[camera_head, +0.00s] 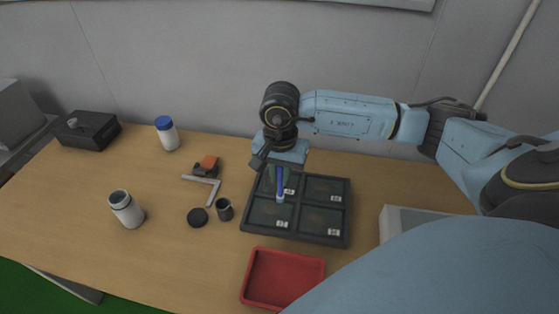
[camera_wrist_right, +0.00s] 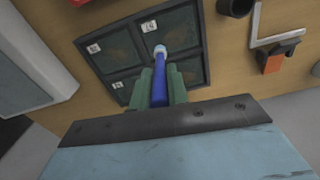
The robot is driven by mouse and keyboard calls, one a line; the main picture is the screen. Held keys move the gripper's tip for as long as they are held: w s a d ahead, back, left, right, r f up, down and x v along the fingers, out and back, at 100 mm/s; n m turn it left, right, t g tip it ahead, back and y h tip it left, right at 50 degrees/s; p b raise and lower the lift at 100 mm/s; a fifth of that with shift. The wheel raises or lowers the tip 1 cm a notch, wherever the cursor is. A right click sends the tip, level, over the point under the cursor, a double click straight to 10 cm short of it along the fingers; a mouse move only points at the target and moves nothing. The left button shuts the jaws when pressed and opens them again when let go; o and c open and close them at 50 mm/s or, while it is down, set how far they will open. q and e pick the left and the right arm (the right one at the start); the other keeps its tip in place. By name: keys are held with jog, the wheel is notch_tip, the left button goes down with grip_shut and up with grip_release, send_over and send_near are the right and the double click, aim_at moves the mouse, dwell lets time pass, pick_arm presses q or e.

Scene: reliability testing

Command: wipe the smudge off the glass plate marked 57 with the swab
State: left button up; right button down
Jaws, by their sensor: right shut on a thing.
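My right gripper (camera_head: 277,178) points down over the left half of a dark tray (camera_head: 345,212) that holds several glass plates. Its green fingers (camera_wrist_right: 158,88) are shut on a blue swab (camera_head: 280,186) with a pale tip. In the right wrist view the swab (camera_wrist_right: 159,78) reaches out over the plate at the upper right (camera_wrist_right: 180,30); in the head view this is the front left plate (camera_head: 266,211). I cannot tell whether the tip touches the glass. My left gripper is out of view.
A red bin (camera_head: 284,278) stands in front of the tray. A dark cup (camera_head: 225,209), a black lid (camera_head: 197,217), a metal square (camera_head: 211,188) and an orange-black object (camera_head: 207,166) lie to its left. Farther left are a jar (camera_head: 126,209), a blue-capped bottle (camera_head: 167,133) and a black box (camera_head: 88,131).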

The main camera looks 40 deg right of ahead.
jog(key=shift+r+p, duration=0.6)
jog(key=shift+r, duration=0.75)
